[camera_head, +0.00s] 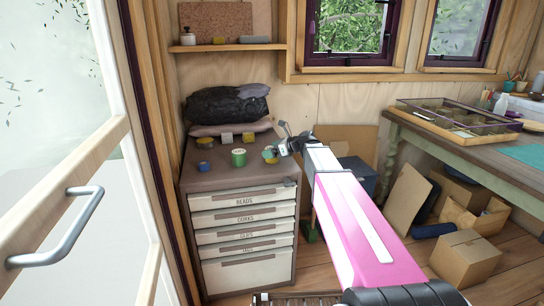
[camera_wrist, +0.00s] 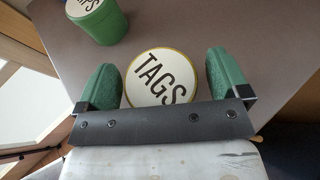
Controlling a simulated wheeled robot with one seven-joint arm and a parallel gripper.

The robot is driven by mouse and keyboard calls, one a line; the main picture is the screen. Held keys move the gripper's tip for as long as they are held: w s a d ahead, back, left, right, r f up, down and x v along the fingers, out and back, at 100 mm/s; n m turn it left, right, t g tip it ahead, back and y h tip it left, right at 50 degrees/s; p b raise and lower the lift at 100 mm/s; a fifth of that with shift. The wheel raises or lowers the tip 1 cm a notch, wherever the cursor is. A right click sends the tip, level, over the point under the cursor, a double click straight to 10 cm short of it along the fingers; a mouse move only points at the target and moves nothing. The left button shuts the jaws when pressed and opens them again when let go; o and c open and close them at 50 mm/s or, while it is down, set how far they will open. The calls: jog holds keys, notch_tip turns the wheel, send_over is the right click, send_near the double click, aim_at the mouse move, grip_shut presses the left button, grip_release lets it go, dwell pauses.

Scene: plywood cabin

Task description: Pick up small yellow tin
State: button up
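A round tin with a yellow rim and a white lid marked TAGS (camera_wrist: 161,78) sits between my gripper's two green fingers in the wrist view. In the head view the tin (camera_head: 270,155) shows small and partly hidden by the fingers at the right of the cabinet top. In the head view my gripper (camera_head: 272,152) reaches over the cabinet top from the right.
A green tin (camera_head: 239,158) stands just left; its lettered lid shows in the wrist view (camera_wrist: 92,8). A blue tin (camera_head: 205,167), a white block (camera_head: 227,137) and a yellow block (camera_head: 248,137) share the drawer cabinet (camera_head: 192,184). A dark bag (camera_head: 226,104) lies behind them.

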jog(key=c, duration=1)
jog(key=shift+o, duration=0.2)
